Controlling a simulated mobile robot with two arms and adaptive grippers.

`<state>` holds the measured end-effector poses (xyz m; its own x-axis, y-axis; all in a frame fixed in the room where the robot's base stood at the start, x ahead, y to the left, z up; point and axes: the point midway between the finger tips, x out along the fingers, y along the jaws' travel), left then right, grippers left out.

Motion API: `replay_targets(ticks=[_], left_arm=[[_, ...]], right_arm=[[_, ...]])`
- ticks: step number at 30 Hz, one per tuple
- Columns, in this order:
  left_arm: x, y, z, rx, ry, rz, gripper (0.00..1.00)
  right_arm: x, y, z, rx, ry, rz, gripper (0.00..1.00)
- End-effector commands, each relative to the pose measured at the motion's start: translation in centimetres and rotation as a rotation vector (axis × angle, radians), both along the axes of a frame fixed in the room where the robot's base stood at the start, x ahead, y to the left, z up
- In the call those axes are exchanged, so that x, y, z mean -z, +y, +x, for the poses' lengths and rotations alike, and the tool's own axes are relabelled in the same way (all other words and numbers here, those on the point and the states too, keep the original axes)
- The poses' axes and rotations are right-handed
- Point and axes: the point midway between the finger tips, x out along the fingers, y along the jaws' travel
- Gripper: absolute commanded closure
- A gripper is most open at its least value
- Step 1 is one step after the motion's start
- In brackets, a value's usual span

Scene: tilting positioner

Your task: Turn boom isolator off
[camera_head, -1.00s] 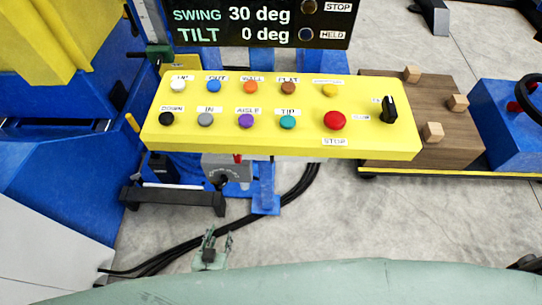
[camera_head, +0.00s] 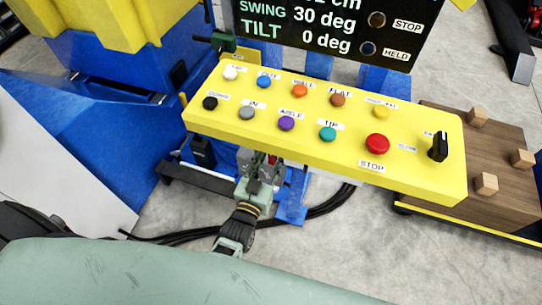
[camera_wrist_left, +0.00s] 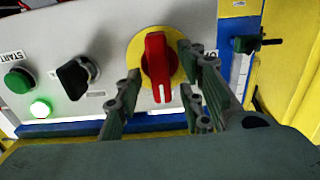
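The boom isolator appears to be the red rotary handle (camera_wrist_left: 158,68) on a yellow disc in the left wrist view. Its handle stands upright, with a white mark at its lower end. A label to its right is mostly hidden by a finger. My left gripper (camera_wrist_left: 162,70) is open, its fingers to either side of the handle; I cannot tell whether they touch it. In the head view my left gripper (camera_head: 262,170) is below the yellow button panel (camera_head: 330,150), at the grey box it largely hides. My right gripper is not in view.
Left of the handle are a black knob (camera_wrist_left: 76,77), a green START button (camera_wrist_left: 20,80) and a lit green lamp (camera_wrist_left: 40,108). The yellow panel overhangs the gripper. A display (camera_head: 330,25) reads swing 30 deg, tilt 0 deg. Black cables (camera_head: 335,200) lie on the floor.

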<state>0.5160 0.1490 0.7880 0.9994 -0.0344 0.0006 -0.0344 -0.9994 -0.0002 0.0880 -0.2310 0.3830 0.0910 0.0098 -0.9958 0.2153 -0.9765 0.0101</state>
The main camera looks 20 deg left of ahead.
Motion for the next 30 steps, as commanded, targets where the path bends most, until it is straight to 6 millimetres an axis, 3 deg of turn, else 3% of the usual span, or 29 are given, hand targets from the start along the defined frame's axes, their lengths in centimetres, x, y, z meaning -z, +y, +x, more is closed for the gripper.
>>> replay_targets(ticks=[9,21,30], left_arm=[[0.07,0.00,0.38,0.000,0.002,0.000,0.64],[0.06,0.00,0.35,0.000,0.001,0.000,0.99],[0.05,0.01,0.34,0.000,0.001,-0.010,1.00]], right_arm=[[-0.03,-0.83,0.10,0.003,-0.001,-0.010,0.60],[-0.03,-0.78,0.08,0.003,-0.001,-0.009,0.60],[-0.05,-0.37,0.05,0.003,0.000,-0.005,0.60]])
